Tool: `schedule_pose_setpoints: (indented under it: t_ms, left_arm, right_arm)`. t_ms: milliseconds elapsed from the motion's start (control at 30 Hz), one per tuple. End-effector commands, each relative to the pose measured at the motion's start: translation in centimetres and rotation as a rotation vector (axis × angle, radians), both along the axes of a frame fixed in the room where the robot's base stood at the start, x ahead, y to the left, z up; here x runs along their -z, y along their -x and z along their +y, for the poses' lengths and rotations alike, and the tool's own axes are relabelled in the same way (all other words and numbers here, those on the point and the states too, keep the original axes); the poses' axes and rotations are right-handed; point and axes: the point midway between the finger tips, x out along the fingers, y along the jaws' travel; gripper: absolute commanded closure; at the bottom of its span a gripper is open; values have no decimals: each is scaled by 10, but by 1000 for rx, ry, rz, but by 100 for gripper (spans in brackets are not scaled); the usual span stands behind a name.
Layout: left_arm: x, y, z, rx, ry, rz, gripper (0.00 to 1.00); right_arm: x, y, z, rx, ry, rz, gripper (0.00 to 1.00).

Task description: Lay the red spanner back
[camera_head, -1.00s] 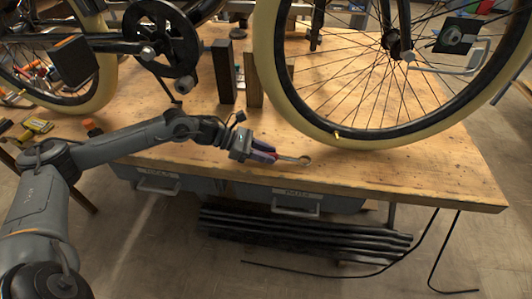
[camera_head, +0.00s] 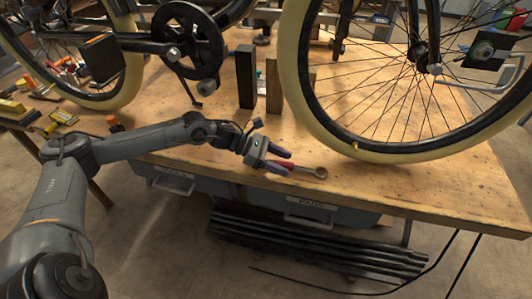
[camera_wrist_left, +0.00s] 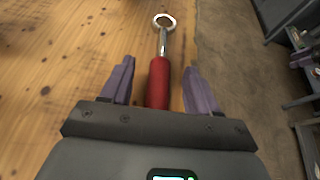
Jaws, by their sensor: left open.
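The red spanner (camera_wrist_left: 159,80) has a red handle and a silver ring end. It lies on the wooden table (camera_wrist_left: 60,60) close to the table's front edge. In the head view the spanner's ring end (camera_head: 320,172) points right. My left gripper (camera_head: 288,161) is open at the spanner. In the left wrist view the gripper's purple fingers (camera_wrist_left: 158,82) stand apart on either side of the red handle, with gaps showing on both sides. The rear end of the handle is hidden behind the gripper body. My right gripper is not in view.
A bike wheel (camera_head: 400,157) with a cream tyre stands on the table behind and right of the gripper. Two upright blocks (camera_head: 246,76) stand behind it. Grey drawers (camera_head: 310,212) hang below the front edge. Bare table lies right of the spanner.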

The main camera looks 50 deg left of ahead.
Motion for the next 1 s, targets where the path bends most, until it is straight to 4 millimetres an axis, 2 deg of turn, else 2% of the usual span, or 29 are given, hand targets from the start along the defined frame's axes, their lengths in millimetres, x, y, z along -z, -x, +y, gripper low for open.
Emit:
schedule_pose_setpoints:
  t_ms: [600,1000]
  left_arm:
    - [-37,48,58,2,-3,2,40]
    - [-43,59,71,2,1,-1,40]
  right_arm:
    - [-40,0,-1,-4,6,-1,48]
    - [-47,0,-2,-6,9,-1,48]
